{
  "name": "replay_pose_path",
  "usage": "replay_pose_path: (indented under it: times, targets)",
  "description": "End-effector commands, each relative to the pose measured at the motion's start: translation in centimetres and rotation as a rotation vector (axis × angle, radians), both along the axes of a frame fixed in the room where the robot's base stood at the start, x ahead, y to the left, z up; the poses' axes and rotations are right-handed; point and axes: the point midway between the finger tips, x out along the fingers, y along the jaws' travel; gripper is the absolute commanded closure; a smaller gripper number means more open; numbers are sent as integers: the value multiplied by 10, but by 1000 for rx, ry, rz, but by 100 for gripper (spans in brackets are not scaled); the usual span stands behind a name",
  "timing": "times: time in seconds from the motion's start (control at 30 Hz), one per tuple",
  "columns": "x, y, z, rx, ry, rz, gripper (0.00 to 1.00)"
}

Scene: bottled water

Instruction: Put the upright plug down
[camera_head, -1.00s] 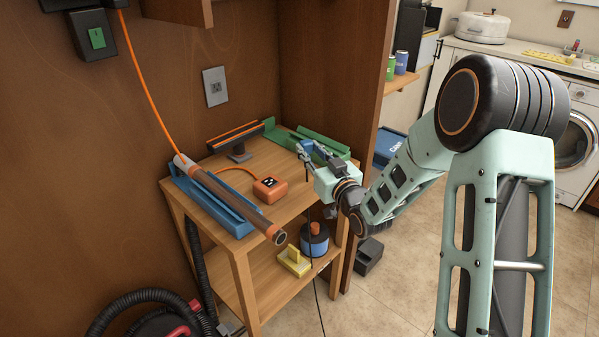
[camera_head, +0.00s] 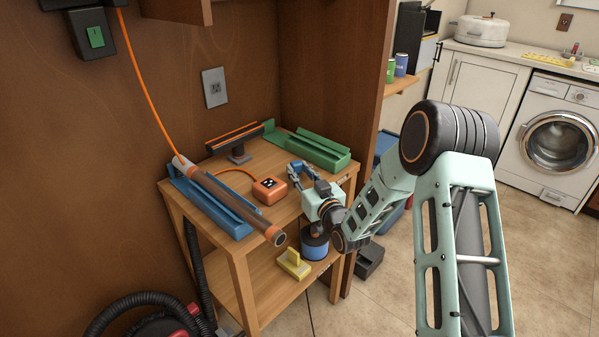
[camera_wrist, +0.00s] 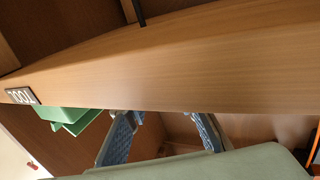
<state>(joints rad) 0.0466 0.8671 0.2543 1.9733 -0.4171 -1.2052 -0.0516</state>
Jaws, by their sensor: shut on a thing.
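My gripper (camera_head: 293,174) is at the front right of the wooden table top (camera_head: 250,165), right of the orange socket box (camera_head: 269,189). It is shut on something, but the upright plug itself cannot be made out. In the wrist view the two blue-padded fingers of my gripper (camera_wrist: 167,122) stand apart, and their tips are hidden behind the table's front edge (camera_wrist: 180,60). A thin dark cord (camera_head: 312,315) hangs near the floor below my gripper. Whether the plug touches the table top cannot be told.
A green tray (camera_head: 322,153) lies at the back right. A blue cradle (camera_head: 205,202) with a brown tube (camera_head: 232,203) is at the left, and a dark stand (camera_head: 238,152) behind. A wall socket (camera_head: 214,87) is above. The lower shelf holds a yellow block (camera_head: 293,263) and blue spool (camera_head: 314,247).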

Motion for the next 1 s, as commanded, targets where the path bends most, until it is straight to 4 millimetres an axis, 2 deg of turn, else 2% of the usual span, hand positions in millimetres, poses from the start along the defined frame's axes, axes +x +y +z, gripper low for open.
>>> replay_pose_path:
  times: [0.63,0.67,0.7,0.8,1.0]
  targets:
    - [0,0,-12,0,0,0,100]
    - [0,0,-12,0,0,0,75]
    - [0,0,-12,0,0,0,71]
    - [0,0,-12,0,0,0,60]
    - [0,0,-12,0,1,0,59]
